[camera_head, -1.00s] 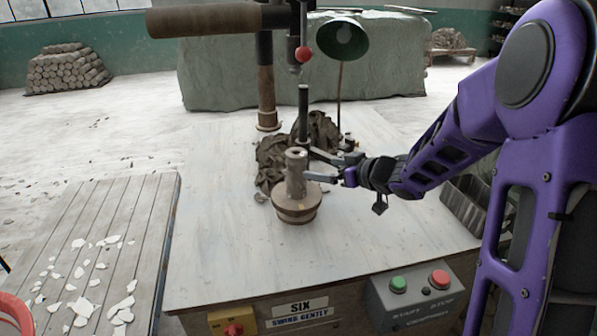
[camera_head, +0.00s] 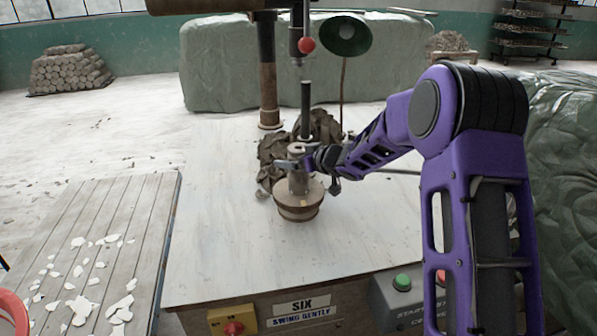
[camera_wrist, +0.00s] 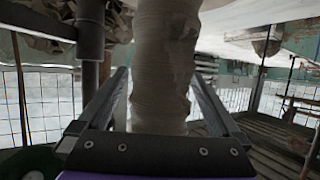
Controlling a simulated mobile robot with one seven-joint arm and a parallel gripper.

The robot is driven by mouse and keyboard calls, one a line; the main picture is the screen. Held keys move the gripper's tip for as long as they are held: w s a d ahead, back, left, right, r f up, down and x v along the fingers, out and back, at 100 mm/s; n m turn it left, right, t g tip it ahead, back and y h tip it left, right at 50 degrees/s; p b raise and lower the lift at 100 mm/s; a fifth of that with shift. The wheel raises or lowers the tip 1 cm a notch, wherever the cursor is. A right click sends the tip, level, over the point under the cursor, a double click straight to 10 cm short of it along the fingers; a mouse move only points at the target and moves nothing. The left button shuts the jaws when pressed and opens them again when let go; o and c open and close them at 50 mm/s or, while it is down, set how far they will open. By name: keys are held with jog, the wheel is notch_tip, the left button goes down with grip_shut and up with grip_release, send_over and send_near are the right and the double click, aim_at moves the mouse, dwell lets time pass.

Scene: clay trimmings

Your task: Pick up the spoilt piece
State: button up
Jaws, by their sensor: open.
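The spoilt piece looks to be the grey-brown clay form (camera_head: 299,207) on the worktable, upright, with a narrow neck over a wide, banded base. My gripper (camera_head: 288,164) is at its neck, close below the top. In the wrist view the clay neck (camera_wrist: 163,65) stands between my two open fingers, one on each side. I see no clear contact with either finger. My gripper hides part of the neck in the head view.
A dark upright rod (camera_head: 305,108) and a heap of brown clay trimmings (camera_head: 272,150) stand just behind the piece. The pale tabletop (camera_head: 215,230) is clear at left and front.

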jog(key=shift+w+a+f, duration=0.2)
jog(key=shift+w+a, duration=0.1)
jog(key=shift+a, duration=0.05)
jog(key=shift+c, duration=0.2)
grip_shut()
jog(key=shift+r, duration=0.1)
